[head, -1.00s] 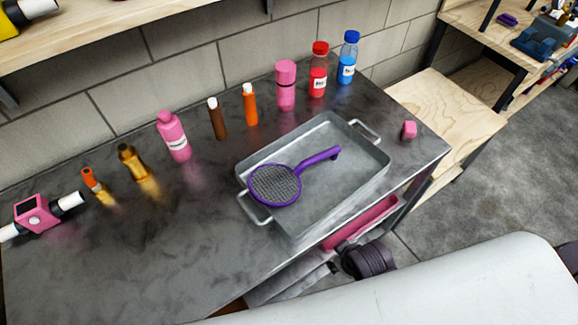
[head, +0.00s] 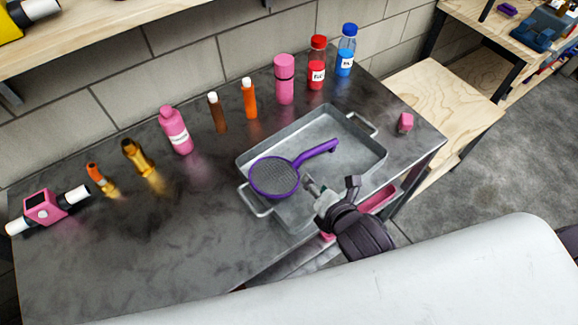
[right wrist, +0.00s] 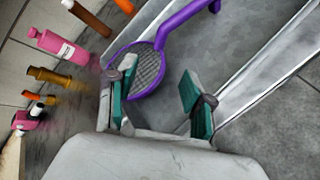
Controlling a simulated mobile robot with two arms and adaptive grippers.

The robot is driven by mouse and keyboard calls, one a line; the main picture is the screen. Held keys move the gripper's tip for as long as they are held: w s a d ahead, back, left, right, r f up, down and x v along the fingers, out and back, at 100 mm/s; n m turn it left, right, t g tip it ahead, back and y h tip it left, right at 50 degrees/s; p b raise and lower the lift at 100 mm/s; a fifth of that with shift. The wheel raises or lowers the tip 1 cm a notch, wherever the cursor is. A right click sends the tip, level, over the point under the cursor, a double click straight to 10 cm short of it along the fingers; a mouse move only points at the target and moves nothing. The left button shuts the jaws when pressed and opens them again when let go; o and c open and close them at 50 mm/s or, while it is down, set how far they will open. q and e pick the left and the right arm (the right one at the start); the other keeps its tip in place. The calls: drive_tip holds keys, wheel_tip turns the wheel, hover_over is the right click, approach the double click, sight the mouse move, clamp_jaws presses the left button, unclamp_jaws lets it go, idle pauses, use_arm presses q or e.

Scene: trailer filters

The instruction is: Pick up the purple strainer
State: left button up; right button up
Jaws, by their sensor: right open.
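The purple strainer (head: 273,177) lies in the grey metal tray (head: 372,166), its round mesh head near the tray's left end and its handle pointing up to the right. My right gripper (head: 318,184) is over the front of the tray, just right of the mesh head and below the handle. In the right wrist view the strainer (right wrist: 146,68) shows beyond the open, empty fingers of the right gripper (right wrist: 158,92). The left finger overlaps the mesh head in that picture; I cannot tell whether they touch. My left gripper is not in view.
Several bottles stand behind the tray, among them a pink bottle (head: 175,131), a pink flask (head: 284,80) and a red-capped bottle (head: 317,63). A small pink block (head: 405,122) sits right of the tray. The dark tabletop (head: 150,240) is clear at front left.

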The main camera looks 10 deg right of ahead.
sight(298, 165)
drive_tip(key=p+x, duration=0.1)
drive_tip(key=x, duration=1.2)
drive_tip(key=shift+w+f, duration=0.1)
clamp_jaws()
